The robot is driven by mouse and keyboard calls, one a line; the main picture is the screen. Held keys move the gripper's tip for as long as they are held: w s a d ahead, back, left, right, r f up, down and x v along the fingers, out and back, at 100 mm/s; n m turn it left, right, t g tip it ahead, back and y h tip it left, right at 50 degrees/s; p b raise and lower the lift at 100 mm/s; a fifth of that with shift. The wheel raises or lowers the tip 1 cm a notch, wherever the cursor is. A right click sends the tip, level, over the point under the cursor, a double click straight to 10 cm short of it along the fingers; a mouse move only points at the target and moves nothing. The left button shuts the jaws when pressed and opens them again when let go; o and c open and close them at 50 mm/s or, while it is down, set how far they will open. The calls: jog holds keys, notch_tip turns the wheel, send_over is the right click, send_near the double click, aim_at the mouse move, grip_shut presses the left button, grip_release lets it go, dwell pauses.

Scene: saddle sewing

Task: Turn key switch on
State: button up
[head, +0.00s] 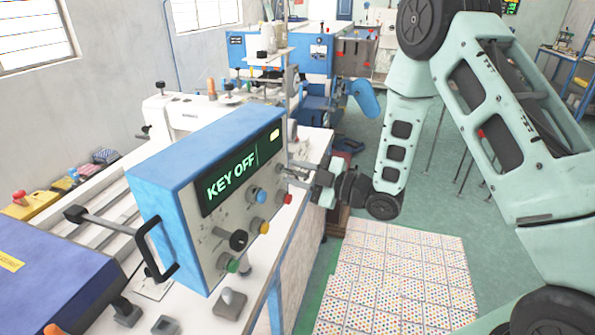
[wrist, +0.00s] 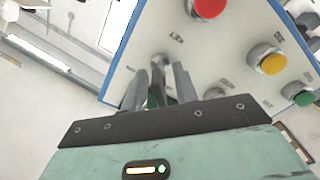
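The control box (head: 200,200) has a blue shell and a pale front panel. Its display (head: 230,175) reads KEY OFF in green. My gripper (head: 287,177) is at the far right end of the panel. In the wrist view, the two fingers of my gripper (wrist: 164,80) reach up to a small grey metal key switch (wrist: 160,60) on the panel. The fingers are a little apart, one on each side of its near end. I cannot tell whether they touch it. In the head view the fingers hide most of the switch.
A red button (wrist: 208,6), a yellow button (wrist: 268,60) and a green button (wrist: 299,93) lie beside the fingers. A black knob (head: 238,240) and a black side handle (head: 150,250) stick out of the box. The tiled floor (head: 395,280) at right is clear.

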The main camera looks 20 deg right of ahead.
grip_shut()
jog(key=shift+m, duration=0.3)
jog(key=m+b, duration=0.2)
jog(key=shift+d+f+m, duration=0.1)
jog(key=shift+m, duration=0.2)
jog(key=m+b, duration=0.1)
jog(key=m, duration=0.3)
jog(key=shift+b, duration=0.3)
jog(key=m, duration=0.5)
jog(key=shift+m, duration=0.4)
jog(key=shift+m+p, duration=0.75)
jog(key=shift+m, duration=1.75)
